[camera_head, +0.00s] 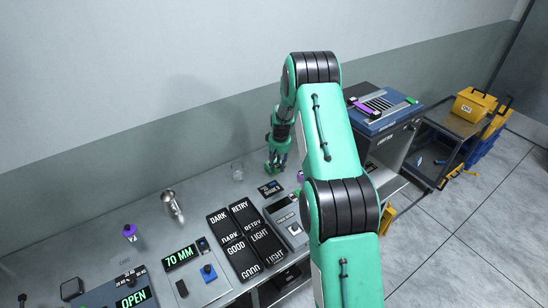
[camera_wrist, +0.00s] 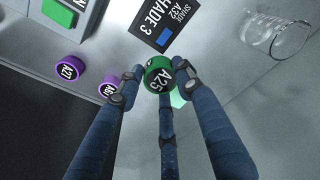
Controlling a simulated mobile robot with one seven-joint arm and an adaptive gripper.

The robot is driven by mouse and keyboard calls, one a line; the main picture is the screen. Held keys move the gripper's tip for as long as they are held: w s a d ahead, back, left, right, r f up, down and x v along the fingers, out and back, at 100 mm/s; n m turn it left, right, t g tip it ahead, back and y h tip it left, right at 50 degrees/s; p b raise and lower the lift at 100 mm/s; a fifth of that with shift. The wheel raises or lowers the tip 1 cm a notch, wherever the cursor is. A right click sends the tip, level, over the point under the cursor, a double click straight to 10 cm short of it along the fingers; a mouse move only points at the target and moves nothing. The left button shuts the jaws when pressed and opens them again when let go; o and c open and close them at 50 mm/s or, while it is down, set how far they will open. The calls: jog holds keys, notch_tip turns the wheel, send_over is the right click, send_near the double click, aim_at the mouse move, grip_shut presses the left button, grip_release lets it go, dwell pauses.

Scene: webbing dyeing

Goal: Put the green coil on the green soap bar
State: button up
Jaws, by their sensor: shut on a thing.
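My gripper (camera_head: 276,165) hangs over the back of the steel bench, pointing down. In the wrist view its fingers (camera_wrist: 158,75) are shut on a green coil (camera_wrist: 158,80) labelled A25. A pale green patch (camera_wrist: 178,98) shows behind the fingers, just past the coil. It may be the green soap bar, but it is mostly hidden, and I cannot tell whether the coil touches it. In the head view my gripper and arm hide most of this spot.
A shade card (camera_head: 270,188) and a clear glass beaker (camera_head: 237,170) are close by. Label plates (camera_head: 245,238) and a metal jug (camera_head: 172,203) stand farther left.

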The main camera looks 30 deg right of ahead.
jog(key=shift+w+d+f+p, duration=0.2)
jog(key=shift+w+d, duration=0.5)
jog(key=shift+w, duration=0.85)
jog(key=shift+w+d+f+p, duration=0.2)
jog(key=shift+w+d, duration=0.5)
jog(key=shift+w, duration=0.9)
jog(key=shift+w+d+f+p, duration=0.15)
jog(key=shift+w+d, duration=0.55)
jog(key=shift+w, duration=0.85)
jog(key=shift+w+d, duration=0.1)
jog(key=shift+w, duration=0.15)
jog(key=shift+f+p, duration=0.45)
jog(key=shift+f, duration=1.3)
jog(key=shift+f, duration=0.1)
jog(key=o, duration=1.1)
